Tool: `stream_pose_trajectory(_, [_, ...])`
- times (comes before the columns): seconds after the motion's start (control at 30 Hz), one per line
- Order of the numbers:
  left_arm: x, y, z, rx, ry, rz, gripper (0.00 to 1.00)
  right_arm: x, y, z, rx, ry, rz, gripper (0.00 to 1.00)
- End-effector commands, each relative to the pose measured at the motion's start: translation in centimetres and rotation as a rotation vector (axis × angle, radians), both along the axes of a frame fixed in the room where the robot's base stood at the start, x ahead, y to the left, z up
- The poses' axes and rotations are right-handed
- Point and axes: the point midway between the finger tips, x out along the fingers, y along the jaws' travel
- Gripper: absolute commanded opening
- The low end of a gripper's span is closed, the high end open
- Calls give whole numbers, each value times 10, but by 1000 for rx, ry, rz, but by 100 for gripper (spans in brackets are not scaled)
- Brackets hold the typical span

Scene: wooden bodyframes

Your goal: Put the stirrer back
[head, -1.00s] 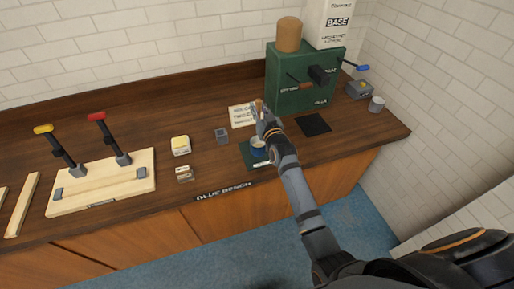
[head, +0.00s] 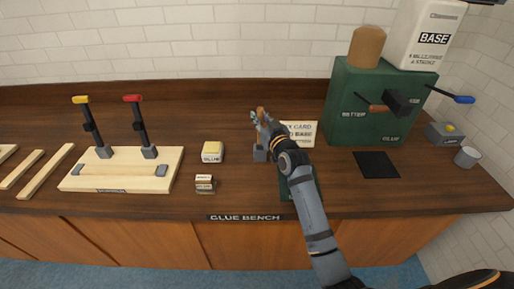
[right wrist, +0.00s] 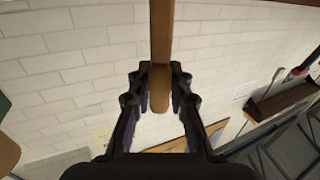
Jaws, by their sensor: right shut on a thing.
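The stirrer is a flat wooden stick; it shows upright in the head view at my right gripper (head: 260,119) and, in the right wrist view, as a wooden bar (right wrist: 161,40) between the fingers (right wrist: 160,95). My right gripper is shut on the stirrer. A small grey block-shaped holder (head: 260,154) stands on the bench just below the gripper. The stirrer's lower part lines up with the holder in the picture; I cannot tell whether its end is inside. My left gripper is not in view.
My right forearm covers most of a dark green mat (head: 289,187); the blue cup is hidden. A card (head: 300,129) lies behind. A green glue machine (head: 350,85) stands right.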

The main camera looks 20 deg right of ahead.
Motion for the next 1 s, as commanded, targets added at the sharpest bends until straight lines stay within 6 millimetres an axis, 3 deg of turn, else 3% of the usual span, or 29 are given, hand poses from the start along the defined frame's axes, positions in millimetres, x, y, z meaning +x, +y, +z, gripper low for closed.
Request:
stream_pose_trajectory(0.1, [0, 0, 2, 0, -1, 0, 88, 0, 0, -23, 1, 2, 0, 0])
stream_pose_trajectory(0.33, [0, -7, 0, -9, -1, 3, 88, 0, 0, -37, 1, -1, 1, 0])
stream_pose_trajectory(0.5, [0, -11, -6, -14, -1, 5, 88, 0, 0, -66, 1, 1, 0, 0])
stream_pose_trajectory(0.93, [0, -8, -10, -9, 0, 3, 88, 0, 0, -76, 0, -2, -1, 0])
stream_pose_trajectory(0.97, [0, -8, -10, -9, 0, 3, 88, 0, 0, -75, 0, -2, 0, 20])
stream_pose_trajectory(1.0, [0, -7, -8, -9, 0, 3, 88, 0, 0, -74, 0, -2, 0, 26])
